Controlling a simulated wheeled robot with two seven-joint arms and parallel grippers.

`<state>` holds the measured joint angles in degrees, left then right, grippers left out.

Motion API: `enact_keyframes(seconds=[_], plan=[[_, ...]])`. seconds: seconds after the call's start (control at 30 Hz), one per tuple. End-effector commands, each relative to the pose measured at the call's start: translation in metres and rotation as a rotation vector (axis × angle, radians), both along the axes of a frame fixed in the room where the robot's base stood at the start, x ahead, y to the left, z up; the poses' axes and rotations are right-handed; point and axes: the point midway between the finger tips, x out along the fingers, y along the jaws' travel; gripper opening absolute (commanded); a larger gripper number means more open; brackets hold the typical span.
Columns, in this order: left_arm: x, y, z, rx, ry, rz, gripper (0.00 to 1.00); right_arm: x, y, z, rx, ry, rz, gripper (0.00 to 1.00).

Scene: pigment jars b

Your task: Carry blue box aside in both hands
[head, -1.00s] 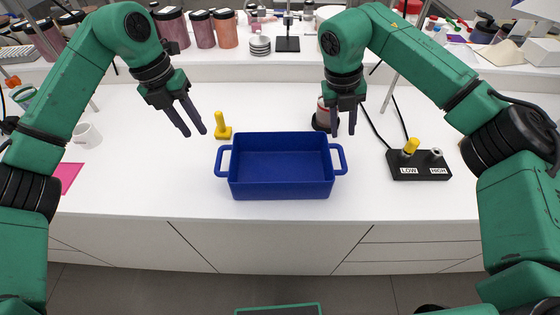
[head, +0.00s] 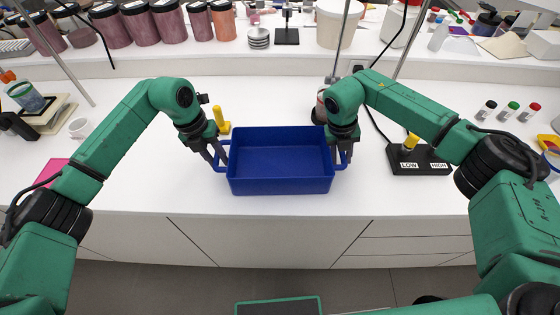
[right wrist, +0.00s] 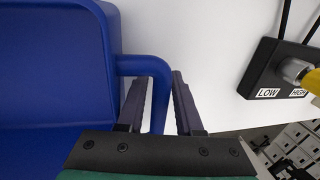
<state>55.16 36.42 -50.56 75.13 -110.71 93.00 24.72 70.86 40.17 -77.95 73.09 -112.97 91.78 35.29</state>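The blue box (head: 282,184) is an open, empty-looking tray standing level on the white table, with a loop handle at each end. My left gripper (head: 219,158) is down at its left handle, fingers apart, partly overlapping the handle; whether both fingers straddle it is hard to tell. My right gripper (head: 342,156) points down at the right handle, one finger on each side of its bar. The right wrist view shows the right handle (right wrist: 158,98) between the two parted fingers, with the blue box wall to the left.
A yellow-topped black control box (head: 418,160) marked LOW and HIGH stands right of the box. A yellow object (head: 222,122) stands behind my left gripper. A dark-based jar (head: 320,110) is behind my right gripper. The table's front strip is clear.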

Motion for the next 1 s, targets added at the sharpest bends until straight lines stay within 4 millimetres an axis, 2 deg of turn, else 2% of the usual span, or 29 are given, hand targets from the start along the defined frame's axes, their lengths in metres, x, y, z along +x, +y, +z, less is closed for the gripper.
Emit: enact_keyframes(seconds=[0.23,0.27,0.33,0.37,1.0], plan=[[0.0001,-0.0003,-0.0013,0.000,0.000,0.000,0.34,0.0001,-0.0002,-0.0013,0.000,0.000,0.000,0.35],[0.0001,-0.0003,-0.0013,0.000,0.000,0.000,0.30,0.0001,-0.0002,-0.0013,0.000,0.000,0.000,0.31],[0.0001,-0.0002,-0.0012,0.000,0.000,0.000,0.03,0.0001,-0.0001,-0.0012,0.000,0.000,0.000,0.04],[0.0001,-0.0002,-0.0012,0.000,0.000,0.000,0.00,0.0001,-0.0001,-0.0012,0.000,0.000,0.000,0.00],[0.0001,-0.0002,-0.0011,0.000,0.000,0.000,0.00,-0.0001,-0.0001,-0.0012,0.000,0.001,0.000,0.00]])
